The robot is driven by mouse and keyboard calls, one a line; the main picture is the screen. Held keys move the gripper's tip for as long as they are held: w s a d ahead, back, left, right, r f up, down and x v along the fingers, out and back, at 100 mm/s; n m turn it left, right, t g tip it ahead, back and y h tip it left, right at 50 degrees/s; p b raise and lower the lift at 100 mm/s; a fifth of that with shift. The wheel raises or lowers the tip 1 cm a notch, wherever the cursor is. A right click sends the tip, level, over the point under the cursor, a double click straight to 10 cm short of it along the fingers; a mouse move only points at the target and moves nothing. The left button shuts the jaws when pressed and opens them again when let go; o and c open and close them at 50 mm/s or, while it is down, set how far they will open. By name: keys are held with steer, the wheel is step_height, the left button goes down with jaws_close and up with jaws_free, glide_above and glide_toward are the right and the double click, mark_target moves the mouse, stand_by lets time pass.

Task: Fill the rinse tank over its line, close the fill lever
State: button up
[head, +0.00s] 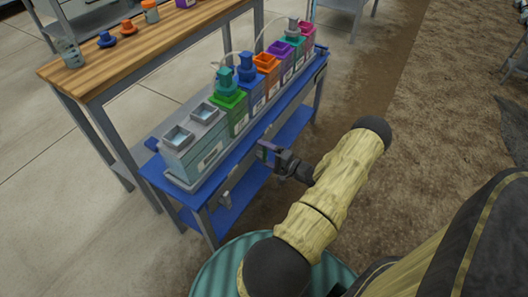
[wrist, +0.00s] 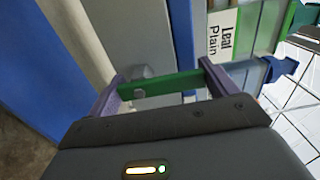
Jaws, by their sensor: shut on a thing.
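A grey-blue tank block (head: 196,152) with two open tops stands at the near end of the blue bench in the head view. Pale water shows in both openings, but I cannot read its level against a line. My gripper (head: 266,152) is at the bench's front edge, right of this block. In the wrist view my gripper's purple fingers (wrist: 160,88) are shut on a green lever (wrist: 158,86), which spans between them. A round grey pivot or knob shows just behind the lever.
Several coloured tanks with caps, including a green one (head: 229,112) and an orange one (head: 267,75), line the blue bench (head: 160,183). Thin hoses arch over them. A wooden table (head: 140,48) with small cups stands behind. Bare soil lies to the right.

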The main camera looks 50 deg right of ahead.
steer(key=shift+s+f, duration=0.1)
steer(key=shift+f, duration=0.05)
steer(key=o, duration=1.2)
steer(key=shift+o, duration=0.2)
steer(key=p+v, duration=0.2)
steer(key=v, duration=1.5)
steer(key=shift+s+p, duration=0.2)
steer(key=shift+p, duration=0.2)
